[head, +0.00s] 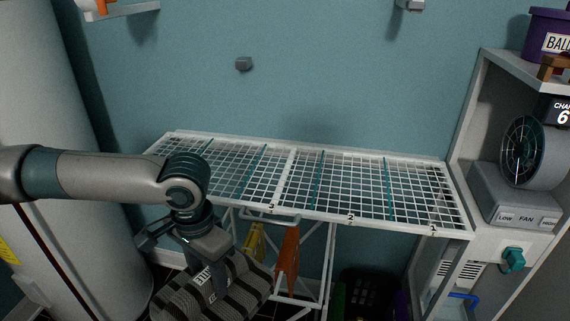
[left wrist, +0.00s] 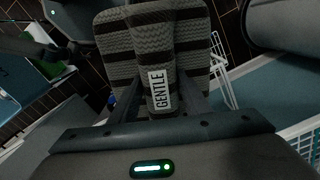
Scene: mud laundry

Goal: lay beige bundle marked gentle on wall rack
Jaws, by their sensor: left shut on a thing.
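The beige-grey bundle (head: 243,285) has dark stripes and hangs in front of the rack, low in the head view. In the left wrist view the bundle (left wrist: 180,42) shows a white tag (left wrist: 159,90) reading GENTLE. My left gripper (head: 212,278) is shut on the bundle's middle ridge, fingers pointing down. The white wire wall rack (head: 400,222) stands out level from the blue wall, with teal dividers and the numbers 3, 2 and 1 along its front edge. Its top is empty. The bundle is apart from it, below and left of its front edge. My right gripper is not in view.
A fan (head: 524,150) on a grey base sits in the white cabinet at right. A large white cylinder (head: 60,100) stands at left. Yellow and orange items (head: 288,262) are under the rack, with a dark basket (head: 365,290) below. The space above the rack is free.

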